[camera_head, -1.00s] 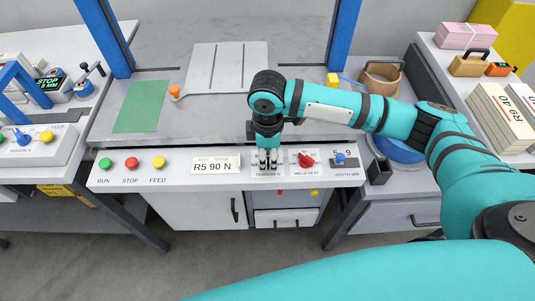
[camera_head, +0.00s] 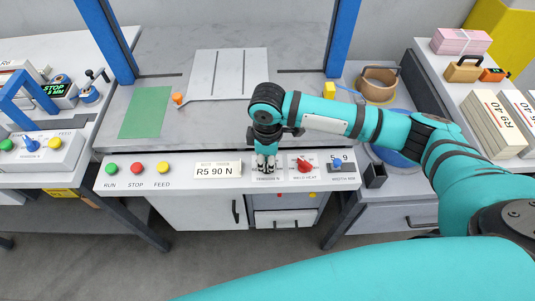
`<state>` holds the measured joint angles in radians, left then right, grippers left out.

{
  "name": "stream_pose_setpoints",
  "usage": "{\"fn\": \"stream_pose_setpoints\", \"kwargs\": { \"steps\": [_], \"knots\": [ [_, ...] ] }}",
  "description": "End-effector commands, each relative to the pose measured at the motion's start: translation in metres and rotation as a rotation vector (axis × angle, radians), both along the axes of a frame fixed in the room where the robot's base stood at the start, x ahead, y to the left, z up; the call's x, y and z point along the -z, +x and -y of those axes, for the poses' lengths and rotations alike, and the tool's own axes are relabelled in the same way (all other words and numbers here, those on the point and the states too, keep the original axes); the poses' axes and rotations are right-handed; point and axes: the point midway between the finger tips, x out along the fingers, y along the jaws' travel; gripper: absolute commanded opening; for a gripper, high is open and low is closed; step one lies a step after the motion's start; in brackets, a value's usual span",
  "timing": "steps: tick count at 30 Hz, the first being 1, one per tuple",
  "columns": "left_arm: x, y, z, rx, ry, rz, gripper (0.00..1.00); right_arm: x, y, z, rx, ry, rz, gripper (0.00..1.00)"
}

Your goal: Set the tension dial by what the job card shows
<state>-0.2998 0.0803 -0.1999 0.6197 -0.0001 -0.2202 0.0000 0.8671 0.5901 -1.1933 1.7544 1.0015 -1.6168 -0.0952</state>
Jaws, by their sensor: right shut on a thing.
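The job card (camera_head: 218,170) on the middle of the front panel reads "R5 90 N". The tension dial, labelled "TENSION N", is just right of the card; my gripper covers its knob and most of its scale. My right gripper (camera_head: 266,168) points down from above and is shut on the tension dial. The dial's setting cannot be read. My left gripper is not in view.
A red weld heat knob (camera_head: 304,165) and a blue width knob (camera_head: 337,165) sit close right of my gripper. Green (camera_head: 111,168), red (camera_head: 136,168) and yellow (camera_head: 163,166) buttons are at the panel's left. A grey plate (camera_head: 229,75) lies behind on the bench.

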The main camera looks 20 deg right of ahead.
Motion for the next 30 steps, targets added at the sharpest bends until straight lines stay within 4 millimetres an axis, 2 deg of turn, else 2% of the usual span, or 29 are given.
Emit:
{"fn": "stream_pose_setpoints", "kwargs": {
  "steps": [1,3,15,22,30],
  "knots": [
    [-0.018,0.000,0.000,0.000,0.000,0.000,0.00,-0.009,-0.001,0.000,0.036,0.000,-0.004,0.00],
    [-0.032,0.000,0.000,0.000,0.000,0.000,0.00,-0.009,-0.002,-0.001,0.094,0.000,-0.005,0.00],
    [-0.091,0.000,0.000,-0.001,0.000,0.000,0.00,-0.007,-0.001,-0.001,0.422,0.000,-0.003,0.00],
    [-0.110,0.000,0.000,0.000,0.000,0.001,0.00,-0.004,0.000,0.000,0.550,0.000,-0.001,0.00],
    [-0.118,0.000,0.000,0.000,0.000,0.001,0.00,-0.002,0.000,0.000,0.621,0.001,0.001,0.00]
  ]
}}
